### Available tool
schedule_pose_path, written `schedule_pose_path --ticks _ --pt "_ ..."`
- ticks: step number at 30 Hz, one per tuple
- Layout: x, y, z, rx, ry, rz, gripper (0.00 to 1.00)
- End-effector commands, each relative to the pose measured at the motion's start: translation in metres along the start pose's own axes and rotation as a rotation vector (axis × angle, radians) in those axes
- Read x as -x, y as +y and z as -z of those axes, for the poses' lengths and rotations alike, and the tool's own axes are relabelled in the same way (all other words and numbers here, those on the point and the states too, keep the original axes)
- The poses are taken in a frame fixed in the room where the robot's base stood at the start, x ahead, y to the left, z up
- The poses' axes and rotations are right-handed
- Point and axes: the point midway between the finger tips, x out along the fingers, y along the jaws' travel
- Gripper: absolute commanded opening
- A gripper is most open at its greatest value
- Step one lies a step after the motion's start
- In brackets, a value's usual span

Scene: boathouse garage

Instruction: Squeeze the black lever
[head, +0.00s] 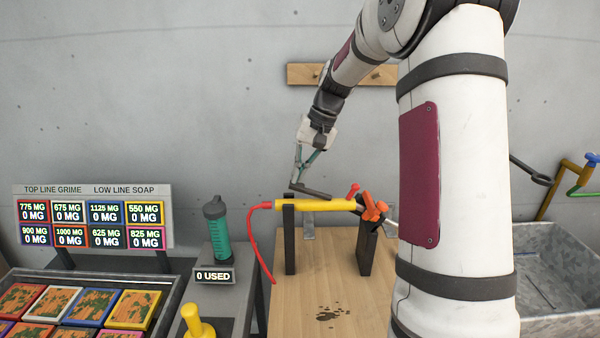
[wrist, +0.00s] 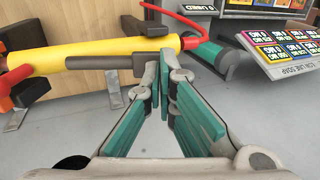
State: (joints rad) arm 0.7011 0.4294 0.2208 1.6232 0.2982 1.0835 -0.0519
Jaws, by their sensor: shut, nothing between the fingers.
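The black lever (head: 312,191) is a dark bar lying along the top of a yellow tube (head: 318,205), near its red hose end. My gripper (head: 296,183) is above the lever's left end, fingers pointing down. In the wrist view my gripper (wrist: 165,58) has its teal fingers drawn together at the tips, with nothing between them. The tips are close to the yellow tube; I cannot tell whether they touch it or the lever.
Black posts (head: 289,240) hold the tube over a wooden table (head: 325,290). An orange knob (head: 374,208) and a red peg are at its right end. A red hose (head: 253,235) hangs left. A teal bottle (head: 217,232) and a sign board (head: 92,213) stand left; a metal basin (head: 560,265) is right.

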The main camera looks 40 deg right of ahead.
Motion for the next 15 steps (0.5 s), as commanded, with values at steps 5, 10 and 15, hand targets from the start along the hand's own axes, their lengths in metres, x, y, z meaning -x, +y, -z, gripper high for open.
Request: schedule_pose_path --ticks 5,10,15 --pt "-0.0068 0.0002 0.0 0.0 0.0 0.0 0.0" --pt "-0.0071 0.0 0.0002 0.0 0.0 0.0 0.0" --pt "-0.0081 -0.0008 0.0003 0.002 0.0 -0.007 0.0"
